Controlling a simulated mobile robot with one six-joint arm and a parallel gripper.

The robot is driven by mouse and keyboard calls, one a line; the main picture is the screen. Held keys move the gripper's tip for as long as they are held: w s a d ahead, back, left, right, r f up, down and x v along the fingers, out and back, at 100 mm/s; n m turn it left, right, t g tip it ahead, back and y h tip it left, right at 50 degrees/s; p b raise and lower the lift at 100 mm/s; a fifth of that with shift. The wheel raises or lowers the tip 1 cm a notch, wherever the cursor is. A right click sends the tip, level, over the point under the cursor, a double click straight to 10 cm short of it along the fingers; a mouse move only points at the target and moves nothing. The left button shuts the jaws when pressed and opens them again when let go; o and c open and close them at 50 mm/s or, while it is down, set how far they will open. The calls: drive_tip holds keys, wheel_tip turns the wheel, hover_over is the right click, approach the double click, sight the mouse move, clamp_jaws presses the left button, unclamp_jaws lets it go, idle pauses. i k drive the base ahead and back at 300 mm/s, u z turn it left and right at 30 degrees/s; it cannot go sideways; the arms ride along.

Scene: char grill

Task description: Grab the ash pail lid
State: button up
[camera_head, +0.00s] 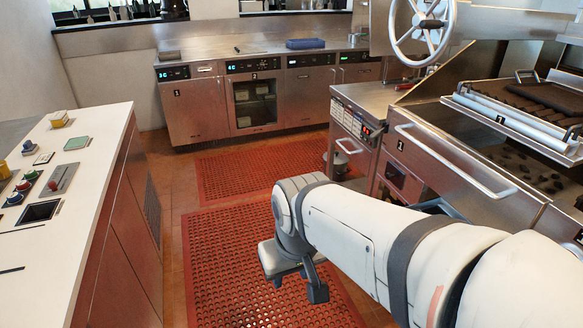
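My gripper (298,286) hangs at the end of my white arm, above the red floor mat. It points down, and its dark fingers look apart with nothing between them. A rounded metal object (342,160), which looks like a pail, stands on the floor beside the grill, behind my arm. It is small and partly hidden by the cabinet, so I cannot make out a separate lid on it. My gripper is well in front of it and apart from it.
The steel grill (455,160) with its drawer handle and handwheel (421,27) stands at right. A white-topped counter (75,240) runs along the left. Steel cabinets (195,108) line the back. The red mats (235,172) between them are clear.

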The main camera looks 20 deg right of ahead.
sight(340, 158)
drive_tip(key=z, duration=0.2)
drive_tip(key=i, duration=4.35)
drive_tip(key=u, duration=0.05)
